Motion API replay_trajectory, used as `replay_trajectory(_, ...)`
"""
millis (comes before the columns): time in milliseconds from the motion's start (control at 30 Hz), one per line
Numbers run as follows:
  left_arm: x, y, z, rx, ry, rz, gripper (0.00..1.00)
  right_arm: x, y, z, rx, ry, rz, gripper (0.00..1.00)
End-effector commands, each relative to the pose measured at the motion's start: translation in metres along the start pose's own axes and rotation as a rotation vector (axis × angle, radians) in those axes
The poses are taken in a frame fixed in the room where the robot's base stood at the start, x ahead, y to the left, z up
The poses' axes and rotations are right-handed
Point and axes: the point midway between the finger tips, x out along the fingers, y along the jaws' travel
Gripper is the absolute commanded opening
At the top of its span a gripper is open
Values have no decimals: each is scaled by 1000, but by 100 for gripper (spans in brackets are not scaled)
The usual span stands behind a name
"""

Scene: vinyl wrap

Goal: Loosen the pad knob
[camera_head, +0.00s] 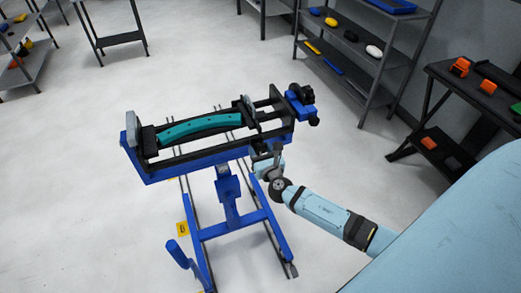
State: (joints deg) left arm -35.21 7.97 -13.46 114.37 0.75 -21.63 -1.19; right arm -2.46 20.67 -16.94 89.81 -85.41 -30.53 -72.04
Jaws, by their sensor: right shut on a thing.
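A blue stand with a black rail frame (190,167) stands in the middle of the camera_head view. A curved teal part (200,127) lies in it between a grey plate at the left end and an upright pad (245,106) near the right. My right gripper (262,155) is at the near right side of the frame, just under the rail. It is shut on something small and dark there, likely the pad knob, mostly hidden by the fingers. A blue block with black knobs (299,103) sits at the frame's right end. My left gripper is out of view.
The stand's blue legs (240,222) rest on floor rails, with a yellow tag (183,229) beside them. A grey shelf (350,50) and a dark table (480,90) with orange items are at the right.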

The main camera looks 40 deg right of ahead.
Motion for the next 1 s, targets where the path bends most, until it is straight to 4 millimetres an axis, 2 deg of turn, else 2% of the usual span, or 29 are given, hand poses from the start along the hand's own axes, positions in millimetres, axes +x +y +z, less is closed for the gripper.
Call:
replay_trajectory(267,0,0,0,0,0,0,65,-1,0,-1,-2,2,0,27)
replay_trajectory(300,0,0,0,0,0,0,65,-1,0,-1,-2,2,0,60)
replay_trajectory(367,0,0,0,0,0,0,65,0,0,-1,-2,1,1,74)
replay_trajectory(400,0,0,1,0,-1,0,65,0,0,-1,-1,1,1,76)
replay_trajectory(633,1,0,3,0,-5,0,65,0,0,0,0,0,0,76)
replay_trajectory(767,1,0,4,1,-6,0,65,-8,0,-1,-1,1,1,76)
replay_trajectory(867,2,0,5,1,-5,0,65,-23,0,-2,-1,2,1,76)
replay_trajectory(1000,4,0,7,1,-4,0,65,-55,0,-2,-1,3,1,76)
